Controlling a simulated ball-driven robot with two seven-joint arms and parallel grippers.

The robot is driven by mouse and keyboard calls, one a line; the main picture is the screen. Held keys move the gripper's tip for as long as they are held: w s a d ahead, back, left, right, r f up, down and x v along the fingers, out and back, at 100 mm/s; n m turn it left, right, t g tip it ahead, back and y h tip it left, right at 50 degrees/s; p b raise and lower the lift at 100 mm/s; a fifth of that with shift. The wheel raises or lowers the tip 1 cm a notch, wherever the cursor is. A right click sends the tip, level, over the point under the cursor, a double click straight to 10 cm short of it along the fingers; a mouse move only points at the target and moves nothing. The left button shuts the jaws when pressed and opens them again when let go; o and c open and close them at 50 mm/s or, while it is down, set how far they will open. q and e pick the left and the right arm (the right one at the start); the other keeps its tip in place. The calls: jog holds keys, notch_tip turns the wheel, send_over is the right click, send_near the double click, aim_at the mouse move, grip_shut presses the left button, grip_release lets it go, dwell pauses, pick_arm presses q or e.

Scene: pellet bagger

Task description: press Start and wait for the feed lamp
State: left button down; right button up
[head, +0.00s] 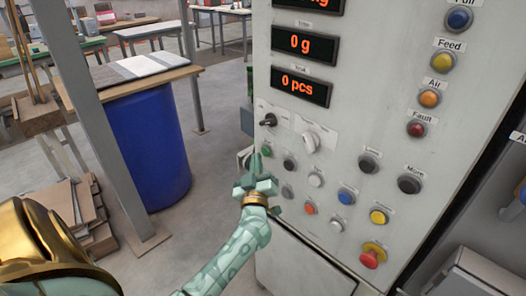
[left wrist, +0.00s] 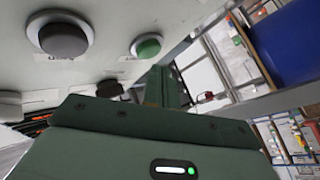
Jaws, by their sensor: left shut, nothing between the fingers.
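The grey control panel (head: 330,230) carries a green button (head: 266,151) at the left of its button rows; its label is not readable. The green button also shows in the left wrist view (left wrist: 147,46), beside a grey button (left wrist: 62,36). My left gripper (head: 256,163) is shut and empty, its tips close by the green button. I cannot tell whether they touch it; in the left wrist view the fingers (left wrist: 164,88) appear below it. The Feed lamp (head: 442,62) at the upper right is dull yellow, with no clear glow. My right gripper is out of view.
Displays read "0 g" (head: 305,44) and "0 pcs" (head: 302,87). Other buttons crowd around my gripper, with a red mushroom button (head: 370,259) lower right. A blue drum (head: 150,150) and a grey post (head: 90,110) stand to the left, with open floor between drum and panel.

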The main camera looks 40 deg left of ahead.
pick_arm(q)
jog(key=s+p, duration=0.2)
jog(key=s, duration=0.4)
jog(key=shift+a+p, duration=0.25)
jog(key=shift+p, duration=0.15)
dwell(0.8)
